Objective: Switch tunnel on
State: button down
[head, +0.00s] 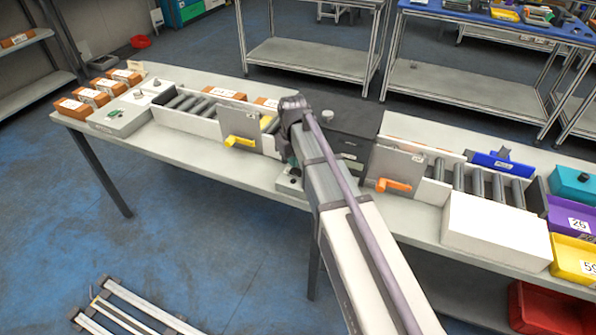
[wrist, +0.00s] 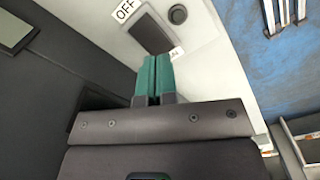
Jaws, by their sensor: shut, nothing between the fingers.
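The tunnel is a dark box (head: 350,130) over the middle of the conveyor on the table. Its pale switch panel (wrist: 192,22) fills the top middle of the wrist view; a corner of the switch box (head: 288,185) shows in the head view. On the panel are a dark rocker switch (wrist: 152,34), an OFF label (wrist: 126,10), a round black knob (wrist: 178,14) and a second label (wrist: 177,52), partly covered and unreadable. My gripper (wrist: 153,60) is shut and empty, its green fingertips at the rocker's lower edge. I cannot tell whether they touch it.
Flaps with a yellow handle (head: 240,142) and an orange handle (head: 394,185) stand either side of the tunnel. A white box (head: 495,230) and colored bins (head: 575,255) are at the right. Orange-brown boxes (head: 90,97) are at the left end. Floor in front is mostly clear.

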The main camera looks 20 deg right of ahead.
aim_at(294, 170)
jog(key=shift+f+b, duration=1.3)
dwell(0.6)
jog(key=shift+r, duration=0.1)
notch_tip(294, 170, up, 7)
jog(key=p, duration=0.7)
